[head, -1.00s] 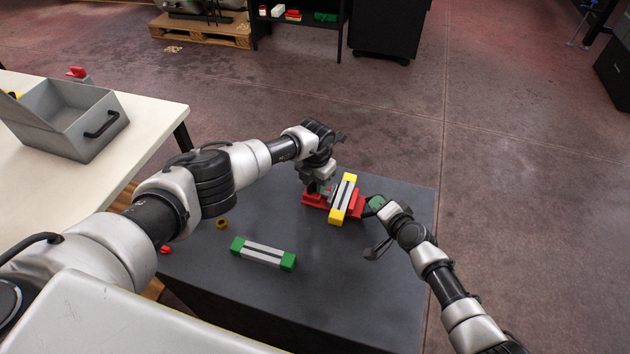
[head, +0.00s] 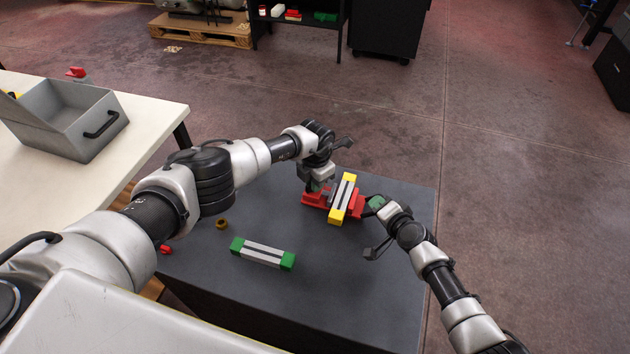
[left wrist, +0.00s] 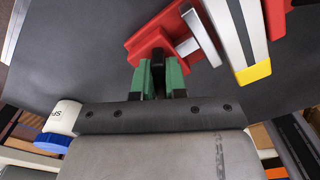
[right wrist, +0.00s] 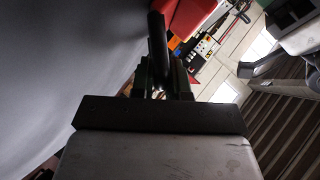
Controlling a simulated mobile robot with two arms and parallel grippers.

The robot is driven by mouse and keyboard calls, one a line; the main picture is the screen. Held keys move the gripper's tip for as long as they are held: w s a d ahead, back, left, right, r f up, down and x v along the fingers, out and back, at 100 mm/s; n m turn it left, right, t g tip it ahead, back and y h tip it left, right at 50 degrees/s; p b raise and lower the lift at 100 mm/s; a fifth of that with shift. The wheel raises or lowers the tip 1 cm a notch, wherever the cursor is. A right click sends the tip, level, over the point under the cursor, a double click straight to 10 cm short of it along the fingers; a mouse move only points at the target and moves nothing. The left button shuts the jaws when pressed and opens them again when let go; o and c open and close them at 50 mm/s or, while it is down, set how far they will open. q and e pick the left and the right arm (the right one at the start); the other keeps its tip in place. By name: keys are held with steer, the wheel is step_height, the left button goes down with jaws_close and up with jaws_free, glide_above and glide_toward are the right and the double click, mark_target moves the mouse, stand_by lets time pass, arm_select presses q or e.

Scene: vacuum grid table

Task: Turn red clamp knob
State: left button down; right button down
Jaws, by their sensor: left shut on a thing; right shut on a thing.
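The red clamp (head: 313,198) sits on the dark table, with a yellow-ended grey bar (head: 343,199) lying across it. My left gripper (head: 318,187) is at the clamp's left end. My right gripper (head: 375,203) is at the clamp's right end. In the right wrist view its fingers (right wrist: 160,75) are shut on a dark rod-like handle (right wrist: 157,40), beside the red clamp body (right wrist: 192,14). The knob itself is hidden by the right gripper in the head view.
A green-ended grey bar (head: 263,253) and a small brown ring (head: 222,223) lie on the dark table (head: 330,300). A grey bin (head: 70,120) stands on the white table at left. The table's front middle is clear.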

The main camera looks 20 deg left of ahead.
arm_select(q)
steer(key=m, duration=0.4)
steer(key=shift+m, duration=0.3)
steer(key=m, duration=0.4)
steer(key=shift+m, duration=0.3)
steer(key=c, duration=1.2)
jaws_free()
steer(key=shift+s, duration=0.1)
steer(key=shift+o, duration=0.2)
step_height(320, 180, up, 12)
